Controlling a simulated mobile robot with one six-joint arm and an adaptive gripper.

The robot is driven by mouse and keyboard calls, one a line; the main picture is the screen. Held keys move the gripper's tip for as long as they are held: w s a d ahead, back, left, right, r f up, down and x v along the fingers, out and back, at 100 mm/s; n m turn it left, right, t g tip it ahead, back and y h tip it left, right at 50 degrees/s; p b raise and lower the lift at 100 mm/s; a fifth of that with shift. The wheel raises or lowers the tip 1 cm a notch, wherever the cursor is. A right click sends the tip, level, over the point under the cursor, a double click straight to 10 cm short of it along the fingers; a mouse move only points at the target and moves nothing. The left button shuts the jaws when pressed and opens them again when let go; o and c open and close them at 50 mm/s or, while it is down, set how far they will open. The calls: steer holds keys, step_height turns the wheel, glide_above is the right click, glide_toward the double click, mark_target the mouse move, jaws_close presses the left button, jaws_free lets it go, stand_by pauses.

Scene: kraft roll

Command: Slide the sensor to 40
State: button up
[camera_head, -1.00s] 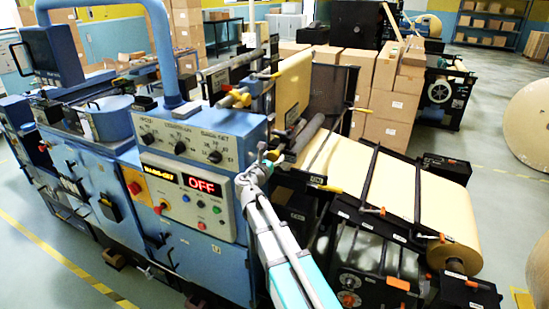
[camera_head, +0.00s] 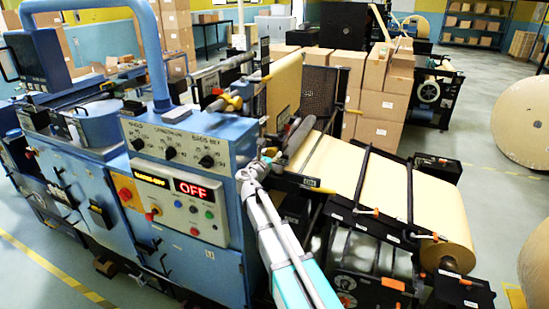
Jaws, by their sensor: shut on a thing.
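My gripper (camera_head: 267,158) is small in view at the end of my arm, just right of the blue control cabinet. It is beside the left end of the black-framed web section. It is shut on a small part there, which the wrist and fingers mostly hide. I take this part to be the sensor, but its outline and any scale with a 40 mark are too small to make out. The kraft web (camera_head: 340,170) runs over the rollers to the right of my gripper, down to a kraft roll (camera_head: 447,238).
The blue cabinet (camera_head: 205,262) carries a control panel with a red OFF display (camera_head: 194,188), close left of my arm. A yellow-tipped lever (camera_head: 320,189) sticks out right of my gripper. Stacked cardboard boxes (camera_head: 378,133) stand behind.

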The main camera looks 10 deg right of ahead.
steer(key=shift+d, duration=0.15)
steer(key=o, duration=1.4)
steer(key=shift+c, duration=0.2)
steer(key=shift+s, duration=0.15)
steer(key=v, duration=1.1)
steer(key=shift+s+a, duration=0.25)
steer(key=shift+a, duration=0.1)
